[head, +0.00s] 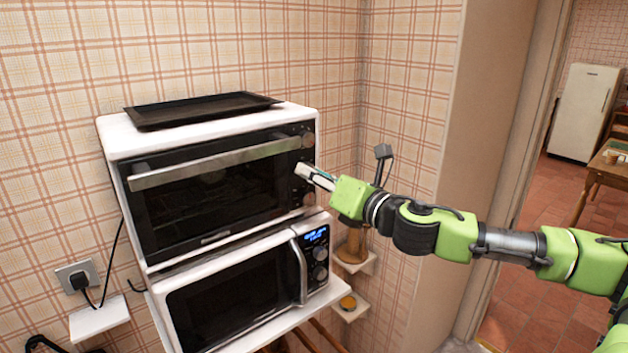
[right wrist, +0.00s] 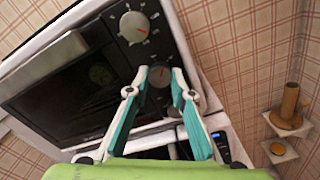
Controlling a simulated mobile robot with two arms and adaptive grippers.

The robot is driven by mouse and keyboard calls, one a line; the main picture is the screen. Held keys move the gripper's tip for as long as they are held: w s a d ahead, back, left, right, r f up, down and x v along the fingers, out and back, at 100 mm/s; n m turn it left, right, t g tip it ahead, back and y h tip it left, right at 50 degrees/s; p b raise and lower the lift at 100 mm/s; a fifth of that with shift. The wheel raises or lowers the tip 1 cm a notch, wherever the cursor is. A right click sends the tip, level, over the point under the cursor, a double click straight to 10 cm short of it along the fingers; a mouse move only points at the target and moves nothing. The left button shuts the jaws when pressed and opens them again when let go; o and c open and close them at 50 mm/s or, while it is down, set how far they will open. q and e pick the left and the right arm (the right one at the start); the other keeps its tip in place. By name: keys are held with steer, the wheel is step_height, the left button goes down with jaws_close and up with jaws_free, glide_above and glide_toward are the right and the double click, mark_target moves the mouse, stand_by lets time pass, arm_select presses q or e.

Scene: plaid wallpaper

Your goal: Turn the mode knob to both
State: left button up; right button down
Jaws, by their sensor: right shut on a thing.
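A white toaster oven (head: 214,143) with a dark glass door and a long metal handle stands on the microwave. Its right panel carries a column of round knobs. The top knob (right wrist: 134,27) is clear of my gripper, with a red mark on its face. My right gripper (right wrist: 160,82) is shut on the middle knob (right wrist: 160,74), a fingertip on either side; this knob also has a red mark. In the head view the right gripper (head: 303,172) covers this knob. The bottom knob (head: 309,199) shows just below the fingers. The panel lettering is too small to read. My left gripper is out of view.
A black tray (head: 200,110) lies on the oven. The microwave (head: 235,295), with a blue display, sits below on a shelf. Small corner shelves (head: 355,262) hold items at the right. A plug and cord (head: 80,280) are at the left wall.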

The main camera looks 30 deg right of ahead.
steer(key=shift+r+m+b, duration=0.1)
steer(key=shift+m+b, duration=3.5)
steer(key=shift+m, duration=10.3)
steer(key=c, duration=1.8)
jaws_free()
